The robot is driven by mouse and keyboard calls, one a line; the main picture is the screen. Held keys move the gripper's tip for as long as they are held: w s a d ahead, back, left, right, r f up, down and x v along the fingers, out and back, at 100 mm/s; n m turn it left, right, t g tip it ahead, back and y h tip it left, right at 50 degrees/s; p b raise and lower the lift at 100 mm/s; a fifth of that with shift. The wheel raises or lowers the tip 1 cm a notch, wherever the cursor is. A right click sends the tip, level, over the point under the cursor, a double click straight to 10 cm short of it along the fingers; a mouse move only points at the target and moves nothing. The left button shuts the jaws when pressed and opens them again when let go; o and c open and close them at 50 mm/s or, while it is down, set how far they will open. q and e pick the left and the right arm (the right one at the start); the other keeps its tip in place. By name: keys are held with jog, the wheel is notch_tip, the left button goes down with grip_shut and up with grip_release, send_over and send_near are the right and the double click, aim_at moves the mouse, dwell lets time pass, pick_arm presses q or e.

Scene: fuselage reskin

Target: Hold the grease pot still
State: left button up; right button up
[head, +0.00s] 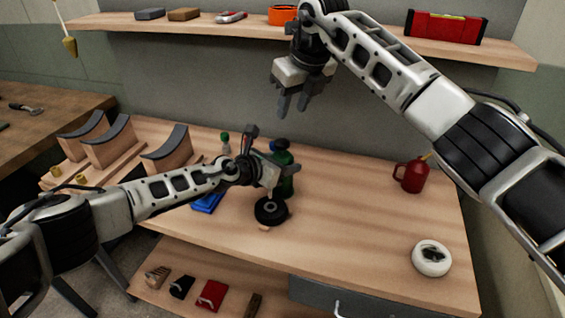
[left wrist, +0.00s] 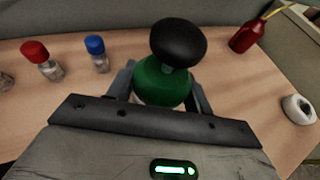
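The green grease pot (head: 287,182) with a black knob on top stands on the bench near the middle. In the left wrist view the pot (left wrist: 160,84) is between my left gripper's fingers, one close against each side. My left gripper (head: 277,182) appears shut on it; its lower part is hidden by the gripper body (left wrist: 160,95). My right gripper (head: 293,104) hangs above the back of the bench, below the shelf, fingers apart and pointing down, with nothing between them.
A black ring (head: 270,212) lies just in front of my left gripper. Small capped bottles (left wrist: 97,55) stand to the left in the left wrist view. A red oil can (head: 412,176) and a white roll (head: 431,259) are at the right. The bench between is clear.

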jog(key=c, duration=0.4)
jog(key=shift+a+r, duration=0.1)
jog(key=shift+a, duration=0.25)
grip_shut()
jog(key=s+a+r+m+t+y, duration=0.1)
jog(key=a+r+m+t+y, duration=0.1)
jog(key=a+r+y, duration=1.2)
notch_tip(320, 180, up, 13)
jog(key=w+m+t+y, duration=0.2)
jog(key=w+m+t, duration=0.1)
jog(key=m+t, duration=0.8)
jog(key=m+g+h, duration=1)
jog(key=m+h, duration=0.7)
jog(key=m, duration=1.1)
send_over(283, 142)
notch_tip(283, 142, down, 29)
jog(key=shift+r, duration=0.1)
jog(key=shift+f, duration=2.65)
